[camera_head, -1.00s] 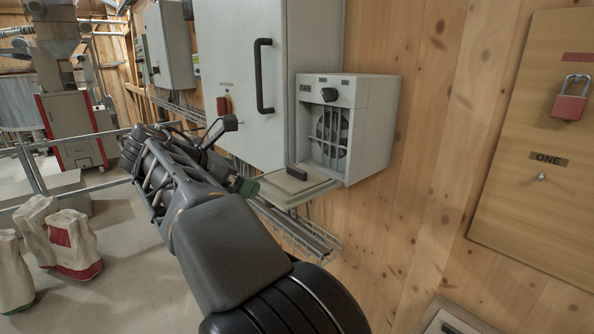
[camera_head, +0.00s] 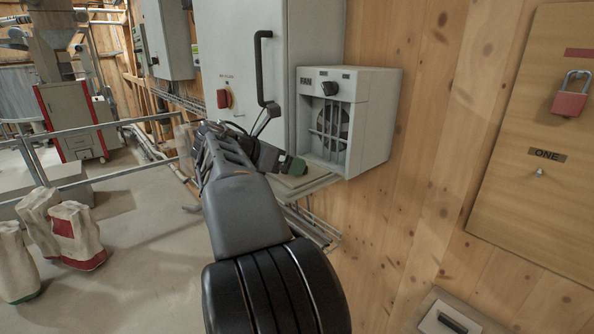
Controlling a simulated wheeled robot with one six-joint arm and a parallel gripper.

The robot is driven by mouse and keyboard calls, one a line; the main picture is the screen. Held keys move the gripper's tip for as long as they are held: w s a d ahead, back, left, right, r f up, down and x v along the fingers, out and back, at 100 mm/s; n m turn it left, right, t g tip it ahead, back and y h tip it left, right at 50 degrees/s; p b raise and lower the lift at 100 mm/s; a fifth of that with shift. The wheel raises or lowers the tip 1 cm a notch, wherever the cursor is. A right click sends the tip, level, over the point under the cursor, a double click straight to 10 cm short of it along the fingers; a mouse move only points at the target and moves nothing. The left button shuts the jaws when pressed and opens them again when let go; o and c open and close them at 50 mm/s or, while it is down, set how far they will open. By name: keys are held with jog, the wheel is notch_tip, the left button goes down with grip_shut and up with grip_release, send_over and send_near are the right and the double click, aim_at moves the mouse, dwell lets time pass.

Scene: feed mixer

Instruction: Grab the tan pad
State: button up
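The tan pad (camera_head: 308,182) lies flat on a small pale shelf (camera_head: 326,184) below the front of the fan box (camera_head: 348,120). Only a strip of it shows; my gripper and arm cover much of the rest, and the dark block seen on it before is hidden. My gripper (camera_head: 291,166), with a green tip, is over the pad, in front of the fan box's lower left corner. I cannot tell whether it touches the pad or whether its fingers are open or shut.
A grey cabinet (camera_head: 237,60) with a black handle stands left of the fan box. A wire tray (camera_head: 315,228) runs along the wall below the shelf. A wooden board (camera_head: 545,110) with a red padlock is at right. Sacks (camera_head: 75,235) stand on the floor at left.

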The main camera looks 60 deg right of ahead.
jog(key=shift+x, duration=1.7)
jog(key=shift+c, duration=0.3)
jog(key=shift+r, duration=0.1)
jog(key=c, duration=0.9)
